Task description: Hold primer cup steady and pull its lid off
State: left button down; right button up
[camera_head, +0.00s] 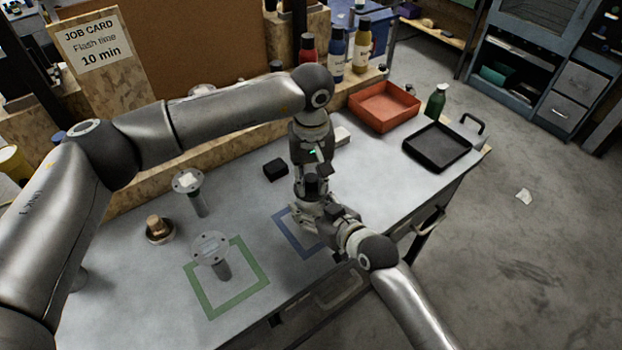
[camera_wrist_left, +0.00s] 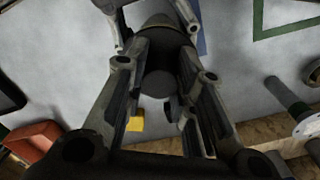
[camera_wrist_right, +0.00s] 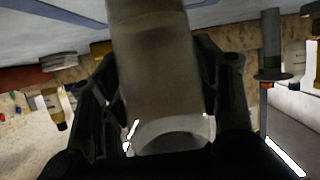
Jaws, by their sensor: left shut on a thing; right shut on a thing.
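The primer cup (camera_wrist_right: 155,60) is a grey cylinder that fills the middle of the right wrist view. My right gripper (camera_head: 311,212) is shut on it, over the blue square outline. The dark lid (camera_wrist_left: 156,84) shows between the fingers of my left gripper (camera_head: 314,172), which points down from above and is shut on it. In the left wrist view, the right gripper's fingers show just beyond the lid. The two grippers hide most of the cup in the head view, and I cannot tell whether lid and cup are touching.
The blue outline (camera_head: 287,236) lies beside a green outline (camera_head: 235,303) with a flanged post (camera_head: 222,268). Another flanged post (camera_head: 198,204), a brass piece (camera_head: 158,229) and a black block (camera_head: 275,168) stand nearby. An orange tray (camera_head: 374,118) and black tray (camera_head: 419,160) lie at right.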

aim_at(311, 178)
jog(key=shift+f, duration=0.1)
pick_arm(q)
jog(key=shift+r, duration=2.05)
pick_arm(e)
jog(key=o, duration=1.5)
jog(key=shift+s+d, duration=0.1)
